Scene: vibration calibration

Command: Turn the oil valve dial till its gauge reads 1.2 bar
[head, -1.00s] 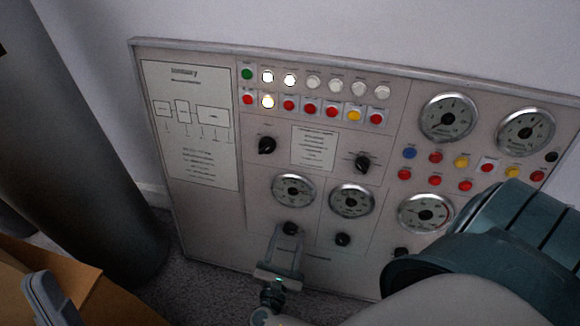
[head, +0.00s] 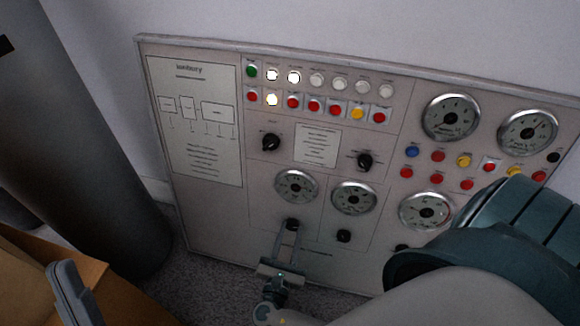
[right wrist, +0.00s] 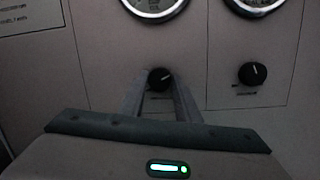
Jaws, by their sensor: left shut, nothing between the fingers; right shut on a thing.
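A grey control panel (head: 210,225) stands against the wall. A black dial (head: 292,224) sits below its lower-left round gauge (head: 296,187); the labels are too small to read, so I cannot confirm it is the oil valve. My right gripper (head: 290,229) is shut on this dial, one finger on each side. In the right wrist view the dial (right wrist: 160,79) shows between the fingertips, with a pale pointer mark. The gauge's reading is not legible. My left gripper (head: 68,288) is shut and empty at the lower left, away from the panel.
A similar dial (head: 343,236) sits to the right, under another gauge (head: 354,198). Lamps and buttons fill the panel's top. My right arm covers the panel's lower right. A cardboard box (head: 88,270) and a dark column (head: 85,130) stand at the left.

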